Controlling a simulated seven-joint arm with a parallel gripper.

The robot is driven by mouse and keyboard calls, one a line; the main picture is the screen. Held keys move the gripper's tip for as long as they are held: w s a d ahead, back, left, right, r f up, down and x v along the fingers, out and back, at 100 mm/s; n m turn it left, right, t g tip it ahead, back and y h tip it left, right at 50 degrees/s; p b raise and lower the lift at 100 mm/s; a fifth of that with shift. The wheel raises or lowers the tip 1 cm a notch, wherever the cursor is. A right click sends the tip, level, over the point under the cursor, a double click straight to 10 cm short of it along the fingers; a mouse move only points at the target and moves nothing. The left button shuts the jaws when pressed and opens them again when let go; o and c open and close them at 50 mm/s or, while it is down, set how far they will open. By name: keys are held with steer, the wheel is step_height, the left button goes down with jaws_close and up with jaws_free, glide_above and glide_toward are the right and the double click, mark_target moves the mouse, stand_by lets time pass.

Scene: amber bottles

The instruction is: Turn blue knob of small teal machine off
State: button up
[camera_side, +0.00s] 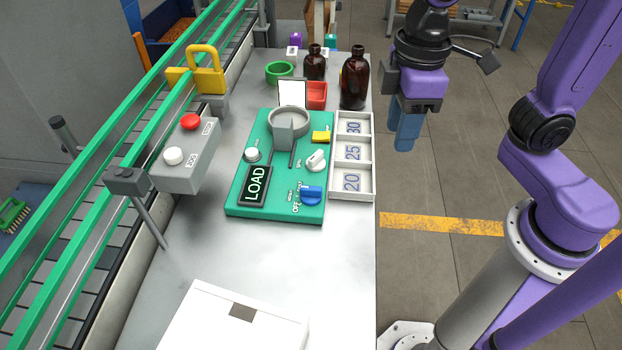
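The small teal machine (267,208) lies flat on the metal table. Its blue knob (311,195) is at the near right corner, beside a white "OFF" label and other small markings. The exact pointer direction of the knob is too small to tell. The machine also carries a dark display (255,185) reading "LOAD", a white knob (316,160), a white button (253,154) and a round grey ring (289,121). My gripper (405,132) hangs beyond the table's right edge, up and right of the blue knob and apart from it. Its blue fingers overlap from this angle.
A white tray (367,185) numbered 30, 25 and 20 stands right of the machine. Amber bottles (355,82) (314,66), a red bin (317,95) and a green ring (279,69) are behind. A grey button box (187,165) is left. A white box (232,325) is in front.

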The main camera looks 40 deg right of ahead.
steer(key=m, duration=0.2)
glide_toward(311, 187)
step_height(311, 187, down, 9)
steer(key=shift+w+a+r, duration=0.1)
steer(key=shift+a+r, duration=0.05)
steer(key=shift+r, duration=0.05)
stand_by(0.8)
jaws_close()
